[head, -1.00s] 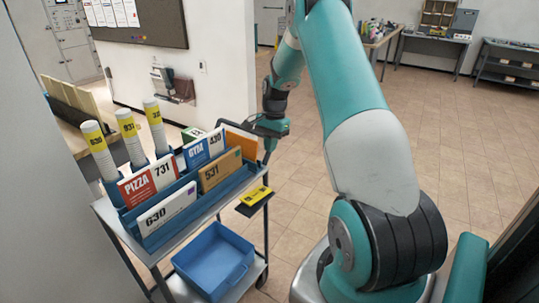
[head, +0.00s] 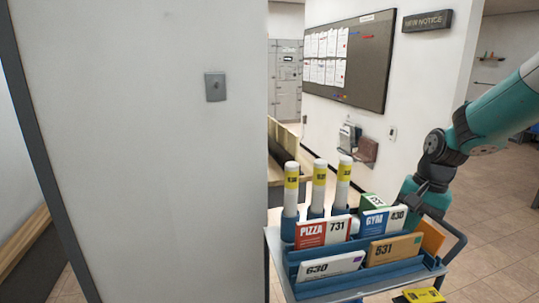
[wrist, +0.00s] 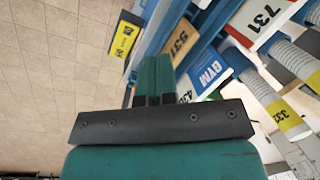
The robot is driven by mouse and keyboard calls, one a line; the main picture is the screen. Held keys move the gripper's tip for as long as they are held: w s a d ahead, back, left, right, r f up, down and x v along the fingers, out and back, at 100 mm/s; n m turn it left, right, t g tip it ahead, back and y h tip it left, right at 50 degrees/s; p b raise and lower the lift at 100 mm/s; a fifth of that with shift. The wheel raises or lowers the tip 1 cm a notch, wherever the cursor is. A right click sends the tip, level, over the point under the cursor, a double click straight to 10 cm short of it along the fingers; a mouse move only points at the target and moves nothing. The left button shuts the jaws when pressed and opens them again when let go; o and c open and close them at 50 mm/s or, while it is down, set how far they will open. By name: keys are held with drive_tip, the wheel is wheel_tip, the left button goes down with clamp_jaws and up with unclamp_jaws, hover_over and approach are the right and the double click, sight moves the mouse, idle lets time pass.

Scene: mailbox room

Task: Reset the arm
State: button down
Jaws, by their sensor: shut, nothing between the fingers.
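My gripper (wrist: 154,76) shows in the wrist view with its teal fingers together and nothing between them. In the head view my gripper (head: 417,192) hangs beside the back right of the mail cart (head: 447,268), partly hidden behind the envelopes. My arm reaches in from the right edge of the head view, bent down at the wrist. In the wrist view the fingers point toward the cart's mail rack (wrist: 205,22); I cannot tell whether they touch anything.
The blue rack (head: 340,285) holds envelopes, including PIZZA 731 (head: 322,232), 630 (head: 330,267) and 531 (head: 393,249). Three yellow-banded tubes (head: 318,185) stand behind. A white wall (head: 170,150) fills the left; open floor (head: 490,225) lies right.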

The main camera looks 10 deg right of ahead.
drive_tip(key=s+a+r+n+y, duration=0.1)
drive_tip(key=s+a+r+n, duration=0.2)
drive_tip(key=s+a+n, duration=0.4)
drive_tip(key=s+a+r+n, duration=0.2)
drive_tip(key=s+a+r, duration=0.2)
drive_tip(key=a, duration=0.6)
drive_tip(key=s+a+n, duration=0.3)
drive_tip(key=s, duration=0.3)
drive_tip(key=s+a+r+n+y, duration=0.1)
drive_tip(key=s+a+n, duration=0.2)
drive_tip(key=s, duration=0.3)
drive_tip(key=shift+s+n, duration=0.4)
drive_tip(key=shift+n, duration=0.1)
